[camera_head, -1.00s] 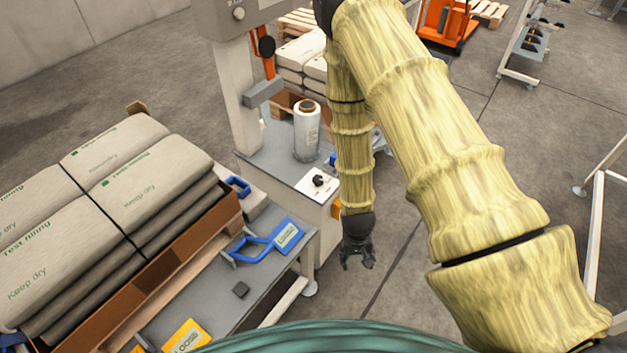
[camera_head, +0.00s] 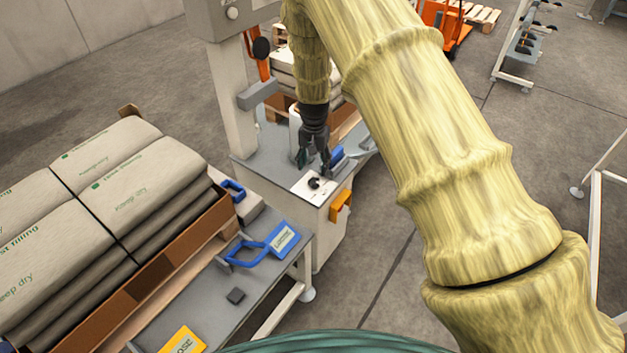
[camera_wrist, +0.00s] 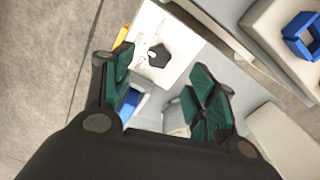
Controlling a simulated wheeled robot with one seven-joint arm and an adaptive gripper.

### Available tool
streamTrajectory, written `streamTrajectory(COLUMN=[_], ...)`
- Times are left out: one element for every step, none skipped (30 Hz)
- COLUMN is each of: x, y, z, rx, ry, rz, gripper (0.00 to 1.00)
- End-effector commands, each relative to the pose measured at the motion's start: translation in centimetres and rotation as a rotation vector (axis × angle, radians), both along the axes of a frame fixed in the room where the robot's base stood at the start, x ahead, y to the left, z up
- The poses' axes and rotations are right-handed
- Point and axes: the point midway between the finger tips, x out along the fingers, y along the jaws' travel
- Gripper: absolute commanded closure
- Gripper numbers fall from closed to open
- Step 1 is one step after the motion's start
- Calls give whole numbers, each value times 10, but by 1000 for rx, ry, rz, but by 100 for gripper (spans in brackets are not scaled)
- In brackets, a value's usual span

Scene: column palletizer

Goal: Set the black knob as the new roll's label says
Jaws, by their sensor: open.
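The black knob (camera_head: 314,183) sits on a white plate (camera_head: 307,193) on top of the grey cabinet. In the wrist view the knob (camera_wrist: 158,56) shows a white mark and lies just beyond the fingertips, apart from them. My gripper (camera_head: 315,170) is open and empty, pointing down above the cabinet top close to the knob. It also shows in the wrist view (camera_wrist: 165,85) with its green pads spread apart. The roll (camera_head: 294,124) stands behind my gripper and is mostly hidden. I cannot see its label.
Stacked sacks (camera_head: 130,190) fill the left. An orange block (camera_head: 341,205) juts from the cabinet's side.

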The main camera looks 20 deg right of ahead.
Motion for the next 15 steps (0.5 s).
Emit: streamTrajectory(x=[0,-1,-1,-1,-1,-1,-1,0,-1,-1,-1,-1,-1,-1,-1], y=[0,0,0,0,0,0,0,0,0,0,0,0,0,0,0], z=[-8,-13,-19,-24,-28,-34,-38,-42,-48,-52,-56,-60,-63,-66,-69], rx=[0,0,0,0,0,0,0,-1,0,0,-1,0,0,0,-1], ry=[1,1,3,2,2,2,1,1,1,1,2,1,1,1,1], rz=[0,0,-1,-1,-1,-1,-1,-1,-1,-1,0,0,0,0,0], gripper=[43,43,43,43,43,43,43,43,43,43,43,43,43,43,43])
